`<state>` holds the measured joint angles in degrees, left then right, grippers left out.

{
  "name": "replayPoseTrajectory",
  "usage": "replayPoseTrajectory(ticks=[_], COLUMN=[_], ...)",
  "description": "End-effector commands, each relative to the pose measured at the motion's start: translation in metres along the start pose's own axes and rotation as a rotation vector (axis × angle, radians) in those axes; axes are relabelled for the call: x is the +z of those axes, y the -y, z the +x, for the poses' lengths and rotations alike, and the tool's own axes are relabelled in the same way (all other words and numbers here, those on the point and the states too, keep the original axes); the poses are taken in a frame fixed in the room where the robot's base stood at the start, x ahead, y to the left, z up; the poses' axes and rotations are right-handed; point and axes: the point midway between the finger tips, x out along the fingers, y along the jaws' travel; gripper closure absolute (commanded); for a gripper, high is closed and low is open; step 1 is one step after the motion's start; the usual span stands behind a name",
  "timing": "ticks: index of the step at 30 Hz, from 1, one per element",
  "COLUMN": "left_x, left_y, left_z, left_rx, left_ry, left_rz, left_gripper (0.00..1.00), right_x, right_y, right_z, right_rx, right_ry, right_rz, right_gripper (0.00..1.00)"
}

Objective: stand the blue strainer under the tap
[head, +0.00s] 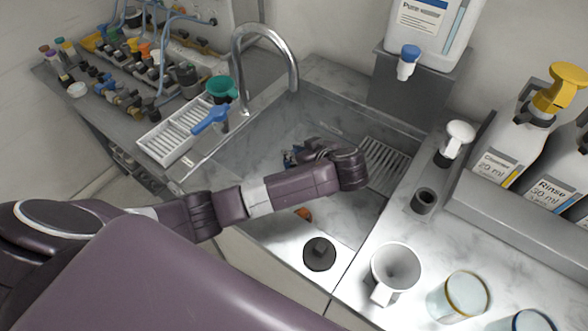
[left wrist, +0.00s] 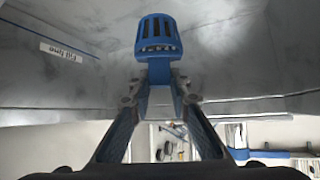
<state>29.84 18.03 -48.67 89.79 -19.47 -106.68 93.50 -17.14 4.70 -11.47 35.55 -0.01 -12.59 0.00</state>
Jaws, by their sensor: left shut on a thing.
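The blue strainer (left wrist: 158,36) has a slotted, cup-like body and fills the top middle of the left wrist view. My left gripper (left wrist: 158,78) is shut on its narrow blue lower part. In the head view the left gripper (head: 293,157) is down inside the sink basin, mostly hidden by its own wrist; only small blue bits show there. The chrome tap (head: 265,32) arches over the basin from its back left, with its spout above and behind the gripper. My right gripper is in neither view.
A grey drain grid (head: 384,163) lies right of my wrist.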

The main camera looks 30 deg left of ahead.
Motion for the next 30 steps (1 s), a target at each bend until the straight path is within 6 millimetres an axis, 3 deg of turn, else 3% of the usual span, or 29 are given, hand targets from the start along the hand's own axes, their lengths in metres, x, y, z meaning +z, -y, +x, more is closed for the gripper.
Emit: replayPoseTrajectory(ticks=[15,24,25,30], left_x=[0.054,0.060,0.060,0.060], left_y=[0.000,-0.001,-0.001,-0.001], left_z=[0.041,0.045,0.045,0.045], left_rx=[0.000,0.002,0.002,0.001], left_ry=[0.000,0.002,0.002,0.001], left_rz=[0.002,0.000,0.000,0.000], left_gripper=[1.00,1.00,0.79,0.65], right_x=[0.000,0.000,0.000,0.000], right_y=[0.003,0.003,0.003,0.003], right_z=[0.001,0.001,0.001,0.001], right_rx=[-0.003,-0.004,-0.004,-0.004], right_ry=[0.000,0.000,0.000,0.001], right_rz=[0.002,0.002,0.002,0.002], right_gripper=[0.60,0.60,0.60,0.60])
